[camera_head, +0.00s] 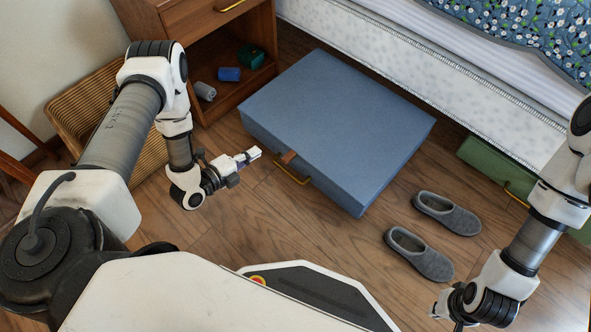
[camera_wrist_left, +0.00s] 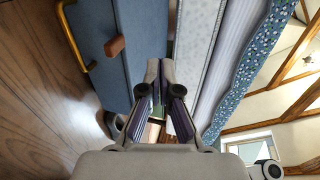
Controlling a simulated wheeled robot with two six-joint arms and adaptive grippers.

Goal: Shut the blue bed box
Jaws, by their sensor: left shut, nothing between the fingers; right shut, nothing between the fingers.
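The blue bed box (camera_head: 345,115) lies on the floor beside the bed, its flat lid down over its body; I see no gap at its edge. A brown tab (camera_head: 288,157) and a yellow handle (camera_head: 290,176) are on its front side. In the left wrist view the box (camera_wrist_left: 98,25) fills the upper left, with the brown tab (camera_wrist_left: 115,46) and the yellow handle (camera_wrist_left: 73,38). My left gripper (camera_head: 255,153) is shut and empty, just left of the tab, apart from the box. Its fingers show in the left wrist view (camera_wrist_left: 160,70). My right gripper (camera_head: 438,308) is shut and empty at lower right.
The bed (camera_head: 440,60) stands behind the box. Two grey slippers (camera_head: 450,214) lie to its right, and a green box (camera_head: 495,168) sits at the bed's edge. A wooden nightstand (camera_head: 215,30) and a wicker piece (camera_head: 85,100) stand at left. Bare floor (camera_head: 270,225) lies in front.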

